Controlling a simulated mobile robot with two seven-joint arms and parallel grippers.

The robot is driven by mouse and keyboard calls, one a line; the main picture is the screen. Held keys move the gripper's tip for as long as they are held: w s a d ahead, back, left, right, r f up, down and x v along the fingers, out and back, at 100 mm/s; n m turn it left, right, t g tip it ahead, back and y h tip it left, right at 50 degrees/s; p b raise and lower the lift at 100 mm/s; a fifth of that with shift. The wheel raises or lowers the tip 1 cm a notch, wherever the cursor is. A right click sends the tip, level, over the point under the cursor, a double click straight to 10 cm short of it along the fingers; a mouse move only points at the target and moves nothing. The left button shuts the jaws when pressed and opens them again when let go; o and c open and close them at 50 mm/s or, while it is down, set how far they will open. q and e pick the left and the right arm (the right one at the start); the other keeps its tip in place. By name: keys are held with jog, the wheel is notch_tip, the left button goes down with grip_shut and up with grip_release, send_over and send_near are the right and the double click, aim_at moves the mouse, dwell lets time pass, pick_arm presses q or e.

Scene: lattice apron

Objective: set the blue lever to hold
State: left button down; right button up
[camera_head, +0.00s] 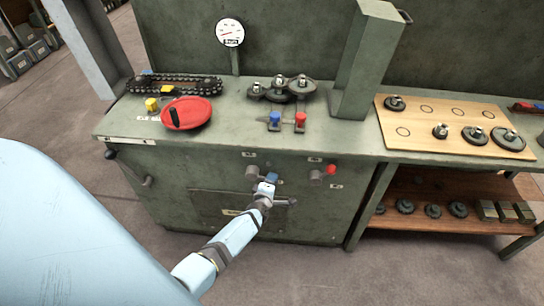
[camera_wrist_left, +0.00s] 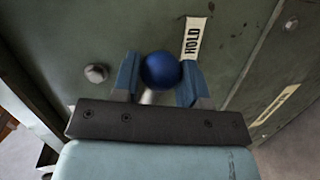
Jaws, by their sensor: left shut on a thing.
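The blue lever ends in a round blue knob (camera_wrist_left: 161,70), seen in the left wrist view between the two fingers of my left gripper (camera_wrist_left: 160,80). The gripper is shut on the knob; a bit of pale rod shows below it. A white plate reading HOLD (camera_wrist_left: 194,38) is on the green panel just right of the knob, close to the right finger. In the head view my left gripper (camera_head: 271,179) is at the cabinet front, right of a round grey hub (camera_head: 253,171). It mostly hides the lever there. My right gripper is not in view.
A red-knobbed lever (camera_head: 331,169) sits to the right on the same cabinet front. A bolt head (camera_wrist_left: 96,73) sticks out left of the knob. Floor before the cabinet is clear.

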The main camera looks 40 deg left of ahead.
pick_arm(q)
jog(key=shift+f, duration=0.2)
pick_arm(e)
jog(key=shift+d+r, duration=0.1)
pick_arm(q)
jog(key=c, duration=0.7)
grip_release()
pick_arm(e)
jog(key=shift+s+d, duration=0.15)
pick_arm(q)
jog(key=shift+s, duration=0.1)
jog(key=shift+s+r+p, duration=0.15)
jog(key=shift+s+p, duration=0.1)
jog(key=shift+p, duration=0.1)
jog(key=p+v, duration=0.6)
jog(key=v, duration=0.7)
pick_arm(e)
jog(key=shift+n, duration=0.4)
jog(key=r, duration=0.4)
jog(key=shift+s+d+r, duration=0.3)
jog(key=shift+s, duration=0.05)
